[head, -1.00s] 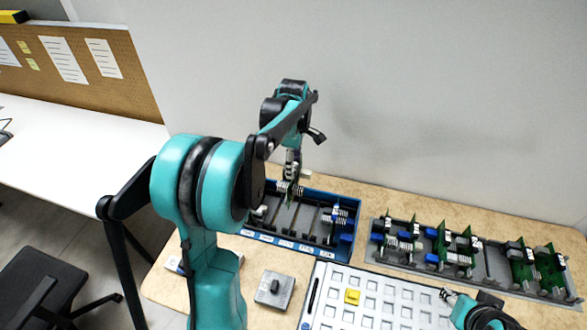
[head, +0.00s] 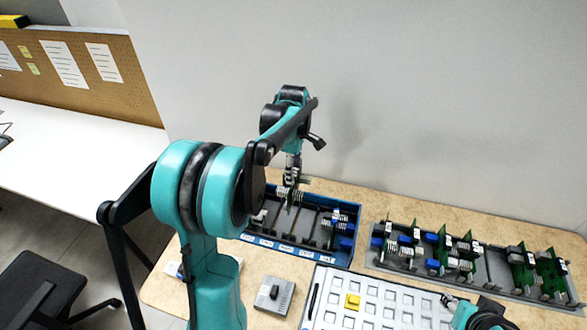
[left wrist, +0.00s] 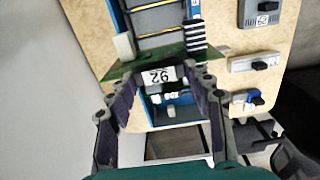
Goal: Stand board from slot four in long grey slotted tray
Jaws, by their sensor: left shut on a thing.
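My left gripper (head: 293,179) is shut on a green board (head: 291,198) above the left part of the blue slotted tray (head: 345,263). The board hangs roughly upright; whether its lower edge is clear of the slots is hard to tell. In the left wrist view, the board (left wrist: 122,70) with a white number label lies between the fingers of my left gripper (left wrist: 160,85). The long grey slotted tray (head: 494,268) lies at the right with several green boards upright in it and a gap right of its middle. My right gripper (head: 488,315) is partly cut off at the bottom; its jaws are unclear.
A white tray with square pockets (head: 375,298) and a yellow piece (head: 352,301) lies in front. A grey box (head: 273,292) sits left of it. More boards stand at the right end of the blue tray. A wall rises behind the table.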

